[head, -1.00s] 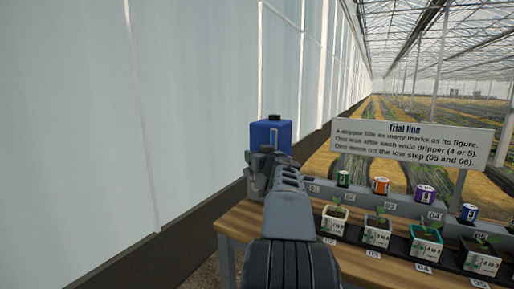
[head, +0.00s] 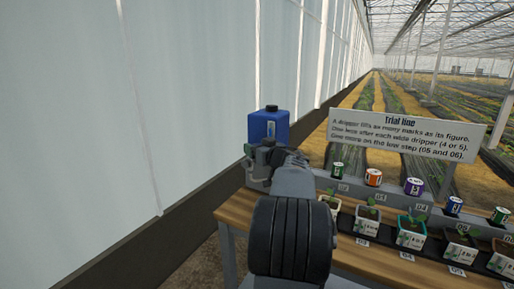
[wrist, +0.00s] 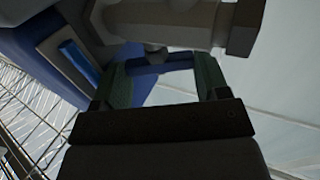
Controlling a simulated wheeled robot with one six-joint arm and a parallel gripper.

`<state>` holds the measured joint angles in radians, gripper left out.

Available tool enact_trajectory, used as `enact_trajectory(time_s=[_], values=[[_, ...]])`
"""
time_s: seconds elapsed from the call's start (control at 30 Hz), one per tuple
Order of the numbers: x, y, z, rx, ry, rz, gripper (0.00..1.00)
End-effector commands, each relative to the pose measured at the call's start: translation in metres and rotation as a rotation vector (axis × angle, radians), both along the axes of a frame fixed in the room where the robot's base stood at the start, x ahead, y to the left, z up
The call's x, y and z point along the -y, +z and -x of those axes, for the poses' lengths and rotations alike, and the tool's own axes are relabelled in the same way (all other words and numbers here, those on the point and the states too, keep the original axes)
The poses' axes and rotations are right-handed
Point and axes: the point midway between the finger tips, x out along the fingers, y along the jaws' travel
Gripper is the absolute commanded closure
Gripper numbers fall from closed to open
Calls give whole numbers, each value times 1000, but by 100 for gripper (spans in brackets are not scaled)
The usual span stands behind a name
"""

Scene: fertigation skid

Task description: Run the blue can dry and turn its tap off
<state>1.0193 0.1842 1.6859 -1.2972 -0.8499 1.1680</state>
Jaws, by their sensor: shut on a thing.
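The blue can (head: 268,127) with a dark cap stands at the left end of the bench. A narrow pale gauge strip (head: 271,130) is on its front, too small to read its level. In the wrist view the can (wrist: 40,50) fills the upper left, with a blue bar in its gauge window (wrist: 75,60). The grey tap body (wrist: 165,22) crosses the top. My gripper (wrist: 160,75) is shut on the blue tap handle (wrist: 160,67), which spans between its green pads. In the head view my gripper (head: 258,165) is in front of the can, hiding its lower part and the tap.
A wooden bench (head: 237,212) carries a row of potted seedlings (head: 411,232) with numbered coloured cans (head: 414,187) behind. A sign headed "Trial line" (head: 408,140) stands at the back. A pale greenhouse wall (head: 90,120) runs along the left.

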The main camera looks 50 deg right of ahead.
Motion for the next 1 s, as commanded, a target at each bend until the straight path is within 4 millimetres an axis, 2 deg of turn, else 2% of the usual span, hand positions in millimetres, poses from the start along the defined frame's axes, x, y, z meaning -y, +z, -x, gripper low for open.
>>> enact_trajectory(time_s=[0.03, 0.3, 0.77, 1.0], values=[[0, 0, 0, 1, -1, -2, 31], [0, 1, 0, 1, -2, 0, 6], [2, 0, 1, 2, -23, 5, 6], [0, -6, 0, 1, -122, 8, 6]])
